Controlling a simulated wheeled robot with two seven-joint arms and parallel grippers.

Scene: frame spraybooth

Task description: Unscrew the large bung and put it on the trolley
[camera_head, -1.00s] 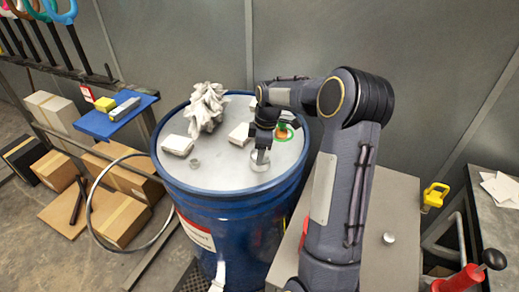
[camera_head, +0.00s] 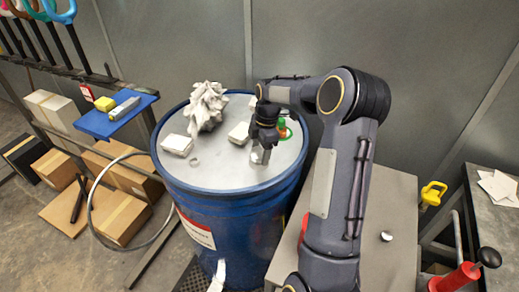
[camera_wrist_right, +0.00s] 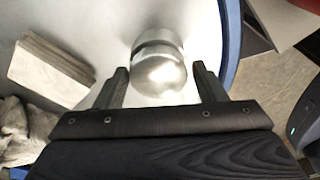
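The large bung (camera_wrist_right: 158,62) is a shiny round metal piece on the pale lid of the blue drum (camera_head: 225,182). In the head view it is mostly hidden by my right gripper (camera_head: 261,154), low over the lid's right side. In the right wrist view my right gripper (camera_wrist_right: 160,76) is open, with one finger on each side of the bung and a gap to each. A smaller round fitting (camera_head: 194,161) sits on the lid at left. A grey flat top (camera_head: 393,205) right of the drum may be the trolley. My left gripper is out of view.
Crumpled white cloth (camera_head: 207,105), pale blocks (camera_head: 177,144) and a green-topped item (camera_head: 283,128) are on the lid near my gripper. A small round knob (camera_head: 387,236) is on the otherwise mostly clear grey top. A dark table (camera_head: 492,220) stands at far right.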

